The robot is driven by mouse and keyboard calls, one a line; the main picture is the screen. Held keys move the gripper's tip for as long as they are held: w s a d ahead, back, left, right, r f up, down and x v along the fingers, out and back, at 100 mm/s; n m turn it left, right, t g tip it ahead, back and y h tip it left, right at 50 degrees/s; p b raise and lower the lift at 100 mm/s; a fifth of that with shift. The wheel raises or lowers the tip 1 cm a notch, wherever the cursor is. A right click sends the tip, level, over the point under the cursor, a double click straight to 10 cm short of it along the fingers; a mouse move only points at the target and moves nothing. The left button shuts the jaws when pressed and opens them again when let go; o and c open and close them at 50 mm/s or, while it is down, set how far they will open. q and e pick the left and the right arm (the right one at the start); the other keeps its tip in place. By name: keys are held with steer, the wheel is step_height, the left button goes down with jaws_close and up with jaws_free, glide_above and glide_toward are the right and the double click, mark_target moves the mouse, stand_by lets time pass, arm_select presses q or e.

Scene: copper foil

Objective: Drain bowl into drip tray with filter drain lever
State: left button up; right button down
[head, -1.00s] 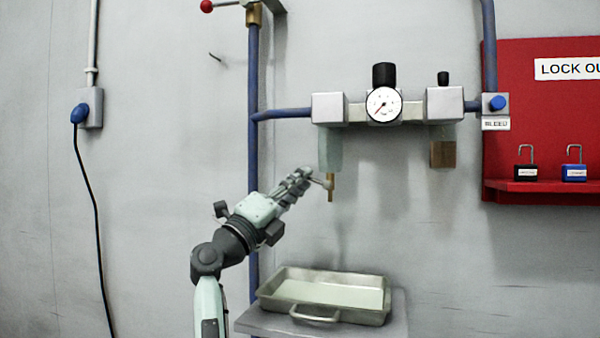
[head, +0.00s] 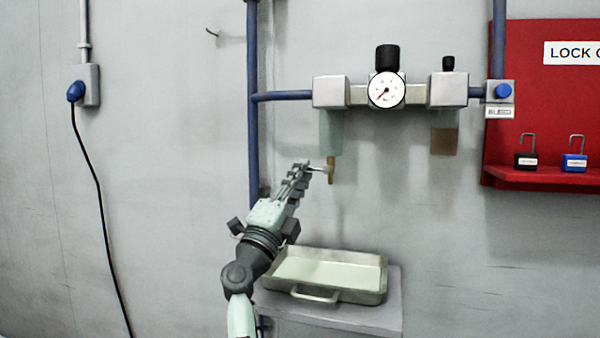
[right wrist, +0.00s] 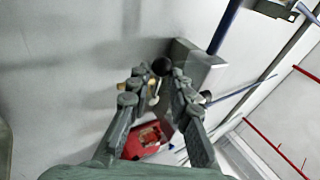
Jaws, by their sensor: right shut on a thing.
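The filter bowl (head: 330,128), pale green and translucent, hangs under the left block of the filter unit. A brass drain (head: 331,172) points down from it. A short drain lever (head: 318,168) sticks out to the left of the drain. My right gripper (head: 306,171) is shut on the lever's outer end, left of the drain. In the right wrist view its fingers (right wrist: 157,84) hide most of what they hold. The drip tray (head: 362,297), metal with a front handle, stands below with a pale green inside. My left gripper is out of view.
A pressure gauge (head: 387,90) sits in the middle of the unit, with a second bowl (head: 444,140) at its right. A blue pipe (head: 253,130) runs down behind my gripper. A red lockout board (head: 540,100) with padlocks is at right. The tray stands on a grey shelf (head: 335,318).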

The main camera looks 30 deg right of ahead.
steer(key=shift+f, duration=0.1)
steer(key=c, duration=1.4)
jaws_free()
steer(key=s+a, duration=0.6)
steer(key=a, duration=0.5)
steer(key=shift+s+a+f, duration=0.2)
steer(key=shift+s+f, duration=0.05)
steer(key=shift+f, duration=0.05)
